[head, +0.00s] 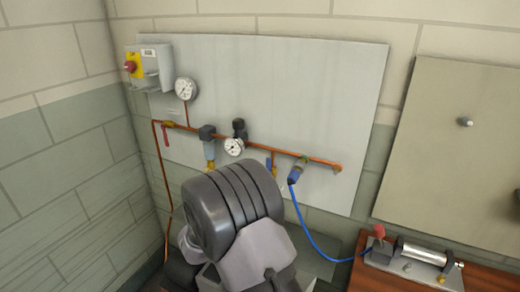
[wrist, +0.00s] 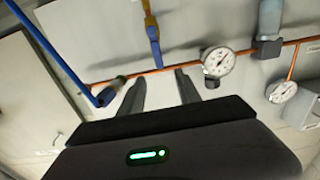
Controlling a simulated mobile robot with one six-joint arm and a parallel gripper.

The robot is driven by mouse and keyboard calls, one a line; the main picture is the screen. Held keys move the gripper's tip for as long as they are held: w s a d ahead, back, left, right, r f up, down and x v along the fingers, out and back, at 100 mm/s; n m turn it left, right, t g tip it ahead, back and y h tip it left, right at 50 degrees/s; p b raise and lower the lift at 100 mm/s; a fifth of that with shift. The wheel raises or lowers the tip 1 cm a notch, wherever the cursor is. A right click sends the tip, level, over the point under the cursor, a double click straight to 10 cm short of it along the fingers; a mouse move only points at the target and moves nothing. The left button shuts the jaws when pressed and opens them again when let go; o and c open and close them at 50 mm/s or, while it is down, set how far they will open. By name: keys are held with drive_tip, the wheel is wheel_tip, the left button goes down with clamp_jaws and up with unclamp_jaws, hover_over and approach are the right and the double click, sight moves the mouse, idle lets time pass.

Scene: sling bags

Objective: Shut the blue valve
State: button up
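The blue valve's handle (wrist: 153,33) shows in the wrist view, above the gap between my fingers, on a short branch off the copper pipe. It lies roughly in line with that branch. In the head view the blue handle (head: 269,165) shows just above my arm, left of the blue hose. My gripper (wrist: 160,84) is open and empty, its two dark fingers apart, pointing toward the pipe. It does not appear to touch the handle. In the head view my arm hides the gripper.
A copper pipe (head: 320,160) crosses the grey panel, with a gauge (head: 233,147), a regulator, and a red handle (head: 166,137) at left. A blue hose (head: 310,233) runs down to a cylinder device (head: 415,256) on a wooden bench. In the wrist view a gauge (wrist: 218,61) sits close to the right finger.

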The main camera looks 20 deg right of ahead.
sight(269, 163)
drive_tip(key=b+x, duration=0.1)
drive_tip(key=x, duration=1.5)
drive_tip(key=shift+d, duration=0.2)
drive_tip(key=shift+s, duration=0.1)
clamp_jaws()
drive_tip(key=shift+f, duration=0.1)
